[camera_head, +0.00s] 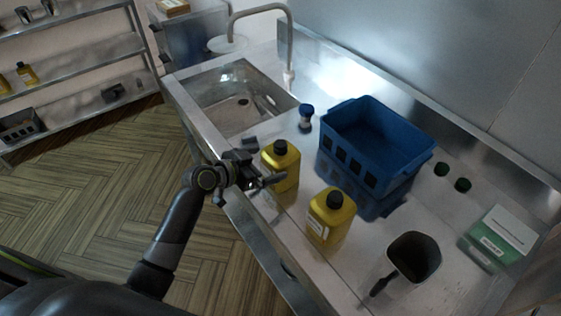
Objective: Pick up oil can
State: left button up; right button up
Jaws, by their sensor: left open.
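Two yellow oil cans with dark caps stand upright on the steel counter. The farther oil can (287,163) is beside the sink. The nearer oil can (331,219) has a pale label and stands a little to the right and closer. My left gripper (262,170) is open at the left side of the farther can, and one finger overlaps its lower front. I cannot tell whether the finger touches it. My right gripper is not in view.
A blue crate (350,161) stands behind the cans. A dark-mouthed jug (398,278), a green-and-white box (496,239) and two dark green caps (462,185) are to the right. A sink (222,87) with a faucet (290,45) and a small blue-topped shaker (306,118) are farther back.

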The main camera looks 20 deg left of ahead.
aim_at(281, 143)
pick_arm(q)
jog(key=shift+w+d+f, duration=0.1)
jog(key=shift+w+d, duration=0.1)
jog(key=shift+w, duration=0.1)
jog(key=shift+w+d+f+p, duration=0.1)
jog(key=shift+w+d+p, duration=0.35)
jog(key=shift+p, duration=0.2)
jog(key=p+x, duration=0.1)
jog(key=x, duration=0.2)
jog(key=shift+s, duration=0.1)
jog(key=shift+w+d+f, duration=0.25)
jog(key=shift+w+f, duration=0.05)
jog(key=shift+w, duration=0.05)
jog(key=c, duration=1.1)
jog(key=shift+r+b, duration=0.7)
jog(key=shift+r, duration=4.4)
